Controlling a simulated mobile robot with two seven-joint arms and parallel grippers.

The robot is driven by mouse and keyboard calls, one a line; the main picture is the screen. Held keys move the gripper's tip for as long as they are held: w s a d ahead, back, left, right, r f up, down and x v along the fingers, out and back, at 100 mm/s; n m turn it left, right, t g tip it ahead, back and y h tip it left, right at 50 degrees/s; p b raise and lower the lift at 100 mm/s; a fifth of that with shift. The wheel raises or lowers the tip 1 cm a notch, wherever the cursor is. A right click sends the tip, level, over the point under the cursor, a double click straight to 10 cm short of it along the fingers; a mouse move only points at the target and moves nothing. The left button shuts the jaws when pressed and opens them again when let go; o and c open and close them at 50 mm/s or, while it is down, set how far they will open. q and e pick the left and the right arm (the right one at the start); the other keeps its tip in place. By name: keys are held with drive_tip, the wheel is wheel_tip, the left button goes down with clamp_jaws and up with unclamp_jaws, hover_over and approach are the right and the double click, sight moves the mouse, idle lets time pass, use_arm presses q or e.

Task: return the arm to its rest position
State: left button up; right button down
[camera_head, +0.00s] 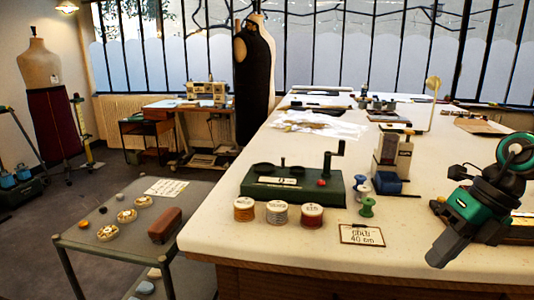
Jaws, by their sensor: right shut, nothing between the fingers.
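My right gripper (437,262) is at the right of the head view, dark grey and pointing down and to the left, above the near right part of the big pale table (400,268). It is shut and holds nothing. My right arm, with green and dark links, rises behind it to the right edge. The gripper is apart from the small sign card (362,235) to its left. My left gripper is not in view.
A green winding device (292,187) stands near the table's left side. Thread spools (278,213) line its front, with green and blue spools beside it. A low side table (120,244) is left. Near table front is mostly clear.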

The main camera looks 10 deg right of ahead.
wheel_tip(320, 180, down, 16)
drive_tip(key=s+a+f+m+t+y+p, duration=0.1)
drive_tip(key=s+a+m+t+p, duration=0.15)
drive_tip(key=m+t, duration=1.5)
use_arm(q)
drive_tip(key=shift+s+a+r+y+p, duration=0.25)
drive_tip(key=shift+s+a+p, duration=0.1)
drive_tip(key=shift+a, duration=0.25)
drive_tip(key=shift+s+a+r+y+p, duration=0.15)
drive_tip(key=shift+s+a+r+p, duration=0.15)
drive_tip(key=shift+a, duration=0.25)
use_arm(e)
drive_tip(key=s+a+f+m+g+h, duration=0.1)
drive_tip(key=s+a+f+m+g, duration=0.2)
drive_tip(key=a+m, duration=0.4)
drive_tip(key=s+a+f+m+g+h, duration=0.2)
drive_tip(key=s+a+f+m+g, duration=0.2)
drive_tip(key=m, duration=0.5)
wheel_tip(320, 180, down, 3)
drive_tip(key=a+g, duration=0.1)
drive_tip(key=a, duration=0.1)
drive_tip(key=shift+s+a+h, duration=0.3)
drive_tip(key=shift+a, duration=0.1)
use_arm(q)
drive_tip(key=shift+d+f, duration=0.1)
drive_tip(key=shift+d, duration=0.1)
use_arm(e)
drive_tip(key=shift+d, duration=0.15)
